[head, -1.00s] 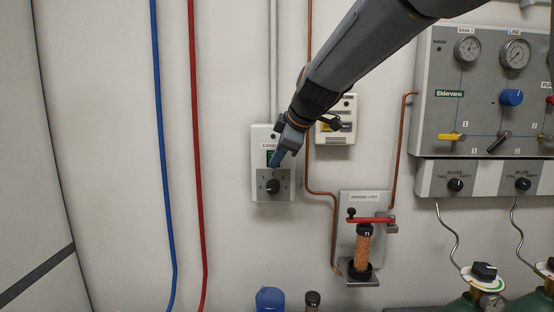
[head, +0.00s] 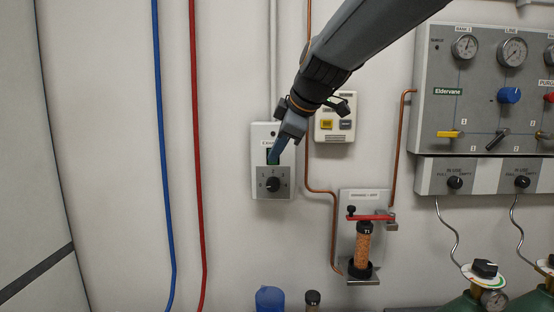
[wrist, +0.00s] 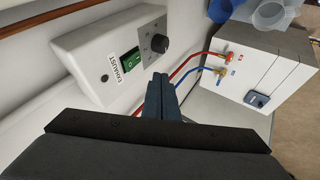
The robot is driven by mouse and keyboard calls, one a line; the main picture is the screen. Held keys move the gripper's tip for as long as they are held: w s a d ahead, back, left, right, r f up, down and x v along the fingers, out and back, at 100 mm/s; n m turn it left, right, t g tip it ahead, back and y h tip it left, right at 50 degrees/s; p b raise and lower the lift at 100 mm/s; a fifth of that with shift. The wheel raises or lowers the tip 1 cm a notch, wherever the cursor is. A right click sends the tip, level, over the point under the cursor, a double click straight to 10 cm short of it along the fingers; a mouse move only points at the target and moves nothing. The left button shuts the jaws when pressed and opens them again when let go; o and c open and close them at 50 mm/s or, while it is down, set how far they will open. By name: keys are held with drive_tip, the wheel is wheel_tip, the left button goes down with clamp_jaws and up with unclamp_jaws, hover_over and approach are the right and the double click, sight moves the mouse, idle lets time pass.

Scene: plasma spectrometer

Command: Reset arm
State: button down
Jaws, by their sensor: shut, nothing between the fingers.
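My arm reaches down from the top right in the head view, and my gripper (head: 274,158) is in front of the upper part of the exhaust control box (head: 259,134). The gripper is shut and empty. In the wrist view its closed fingers (wrist: 160,88) point away, with the exhaust box (wrist: 85,50) to their upper left. A black knob (head: 273,185) on the box's grey plate is just below the fingertips in the head view. The wrist view shows the knob (wrist: 159,45) and a green switch (wrist: 131,62) apart from the fingers. Part of the box's label is hidden by my gripper.
A gas panel (head: 465,130) is at right. Blue (head: 164,150) and red (head: 196,150) pipes run down the left wall, which is otherwise clear.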

drive_tip(key=d+f+b+v, duration=0.1)
drive_tip(key=v, duration=0.6)
drive_tip(key=s+d+f+m+g+h, duration=0.1)
drive_tip(key=s+d+f+m, duration=0.25)
drive_tip(key=f, duration=0.45)
drive_tip(key=s+d+f+m+g+h, duration=0.1)
drive_tip(key=s+d+f+m, duration=0.15)
drive_tip(key=d+f, duration=0.4)
drive_tip(key=s+d+f+m+g+h, duration=0.1)
drive_tip(key=s+d+f+m, duration=0.2)
drive_tip(key=f, duration=0.7)
drive_tip(key=s+d+f+m+g+h, duration=0.1)
drive_tip(key=s+d+f+m, duration=0.2)
drive_tip(key=s+f, duration=0.4)
drive_tip(key=s+d+f+m+g, duration=0.2)
drive_tip(key=s+d+f+m, duration=0.2)
drive_tip(key=s+f, duration=0.3)
drive_tip(key=shift+s+f+m+h, duration=0.2)
drive_tip(key=shift+m+h, duration=0.2)
drive_tip(key=shift+m, duration=0.5)
drive_tip(key=shift+d, duration=0.1)
